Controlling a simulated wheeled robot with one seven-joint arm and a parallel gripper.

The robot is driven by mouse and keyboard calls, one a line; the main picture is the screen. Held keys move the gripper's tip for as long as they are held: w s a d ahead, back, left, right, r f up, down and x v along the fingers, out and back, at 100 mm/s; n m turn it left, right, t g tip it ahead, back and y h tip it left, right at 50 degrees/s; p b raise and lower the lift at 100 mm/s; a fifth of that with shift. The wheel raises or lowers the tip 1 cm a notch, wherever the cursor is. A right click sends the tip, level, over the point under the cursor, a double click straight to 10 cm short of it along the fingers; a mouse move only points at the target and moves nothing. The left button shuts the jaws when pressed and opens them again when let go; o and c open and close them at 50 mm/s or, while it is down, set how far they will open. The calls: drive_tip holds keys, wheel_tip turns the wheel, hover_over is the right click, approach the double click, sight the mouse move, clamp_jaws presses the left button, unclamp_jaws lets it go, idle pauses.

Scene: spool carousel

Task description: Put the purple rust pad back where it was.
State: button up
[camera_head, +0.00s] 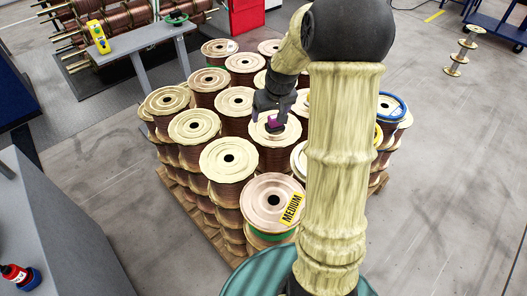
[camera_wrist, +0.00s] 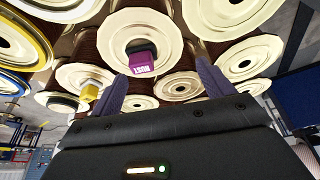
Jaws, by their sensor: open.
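The purple rust pad (camera_wrist: 142,63), with white lettering, sits at the centre of a pale spool top (camera_wrist: 150,25) in the wrist view. In the camera_head view the pad (camera_head: 275,123) shows as a small purple patch just below my gripper (camera_head: 272,112), on a spool in the middle of the stack. In the wrist view my gripper (camera_wrist: 162,75) is open, its two dark purple fingers spread apart. The pad appears between and beyond the fingertips, nearer the left finger. I cannot tell whether either finger touches it.
Copper-wound spools stand close together on a wooden pallet (camera_head: 204,228). A yellow "MEDIUM" tag (camera_head: 291,209) lies on the front spool. A yellow block (camera_wrist: 90,92) sits on another spool. A grey table (camera_head: 140,42) holds a yellow device (camera_head: 98,37). Open floor lies to the right.

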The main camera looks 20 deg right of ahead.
drive_tip(key=s+a, duration=0.6)
drive_tip(key=s, duration=0.4)
drive_tip(key=s+a+g, duration=0.1)
drive_tip(key=s+a, duration=0.5)
drive_tip(key=s, duration=0.4)
drive_tip(key=shift+a+f, duration=0.3)
